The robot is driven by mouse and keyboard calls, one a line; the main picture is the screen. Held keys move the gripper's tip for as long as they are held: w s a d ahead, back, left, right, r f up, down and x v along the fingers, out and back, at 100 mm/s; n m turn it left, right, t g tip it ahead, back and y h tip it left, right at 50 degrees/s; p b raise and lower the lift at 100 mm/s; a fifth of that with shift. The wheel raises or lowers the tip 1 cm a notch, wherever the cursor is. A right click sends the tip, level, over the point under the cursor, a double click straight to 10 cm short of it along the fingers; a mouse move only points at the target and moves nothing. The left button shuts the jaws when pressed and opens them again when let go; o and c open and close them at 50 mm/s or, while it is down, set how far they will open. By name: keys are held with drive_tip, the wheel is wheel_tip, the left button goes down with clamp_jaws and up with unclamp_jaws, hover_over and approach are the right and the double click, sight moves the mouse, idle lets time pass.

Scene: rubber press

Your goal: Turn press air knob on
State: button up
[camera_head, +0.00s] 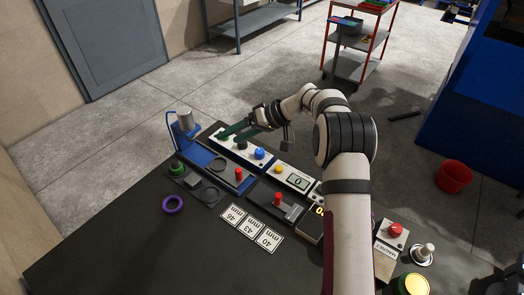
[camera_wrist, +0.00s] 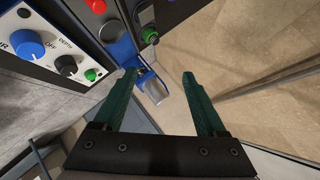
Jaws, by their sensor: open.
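The blue air knob (camera_head: 260,153) sits on the white control panel (camera_head: 271,164), to the right of a black knob (camera_head: 242,145). In the wrist view the blue knob (camera_wrist: 27,44) is at the upper left, with OFF printed beside it and a partly cut-off label. Its exact setting is hard to tell. The black knob (camera_wrist: 67,66) there is marked DEPTH. My gripper (camera_head: 227,135) has its green fingers over the far left end of the panel, to the left of the blue knob. In the wrist view my gripper (camera_wrist: 159,76) is open and empty, apart from both knobs.
A blue press frame with a silver cylinder (camera_head: 185,118) stands just left of the panel. Red knobs (camera_head: 239,174) and a green knob (camera_head: 177,168) stand in front. The table's front left is clear.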

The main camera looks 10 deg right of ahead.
drive_tip(key=w+d+n+h, duration=0.3)
drive_tip(key=d+n+h, duration=0.45)
drive_tip(key=d, duration=0.45)
approach(260, 151)
drive_tip(key=shift+n+y, duration=0.35)
drive_tip(key=x, duration=0.9)
drive_tip(key=shift+d, duration=0.35)
drive_tip(key=shift+c, duration=0.2)
